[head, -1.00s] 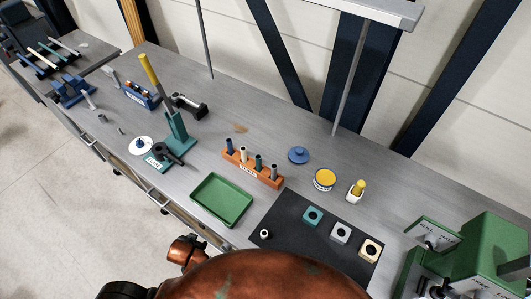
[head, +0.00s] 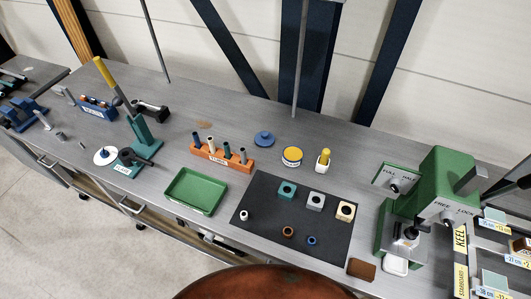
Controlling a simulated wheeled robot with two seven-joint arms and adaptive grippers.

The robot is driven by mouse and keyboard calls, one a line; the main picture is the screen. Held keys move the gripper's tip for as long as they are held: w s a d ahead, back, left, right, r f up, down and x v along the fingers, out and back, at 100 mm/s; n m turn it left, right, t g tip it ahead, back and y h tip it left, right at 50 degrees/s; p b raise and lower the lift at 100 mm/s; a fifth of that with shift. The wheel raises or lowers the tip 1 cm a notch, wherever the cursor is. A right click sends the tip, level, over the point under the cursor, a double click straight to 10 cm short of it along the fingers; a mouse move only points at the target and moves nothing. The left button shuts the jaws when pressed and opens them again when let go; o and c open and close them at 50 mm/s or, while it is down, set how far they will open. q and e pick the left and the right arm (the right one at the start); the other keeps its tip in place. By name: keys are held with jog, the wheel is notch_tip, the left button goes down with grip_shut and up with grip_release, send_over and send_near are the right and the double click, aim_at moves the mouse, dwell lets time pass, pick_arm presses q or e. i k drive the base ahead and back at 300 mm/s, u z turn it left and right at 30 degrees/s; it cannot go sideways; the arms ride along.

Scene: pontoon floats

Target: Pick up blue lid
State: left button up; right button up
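The blue lid (head: 264,140) is a small round disc with a knob on top. It lies flat on the grey workbench (head: 330,146), behind the black mat and right of the orange rack. A round tin with a yellow top (head: 292,157) stands just to its right, apart from it. Nothing covers the lid or touches it from above. I can make out neither of my grippers in the head view.
An orange rack (head: 222,155) with several pegs stands left of the lid. A green tray (head: 196,190) and a black mat (head: 262,222) with small blocks and rings lie in front. A white holder with a yellow plug (head: 323,160) and a green machine (head: 436,205) are to the right.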

aim_at(263, 138)
jog(key=k, duration=0.8)
jog(key=u, duration=1)
jog(key=i, duration=0.6)
jog(key=u, duration=0.55)
jog(key=i, duration=1.4)
jog(key=z, duration=0.85)
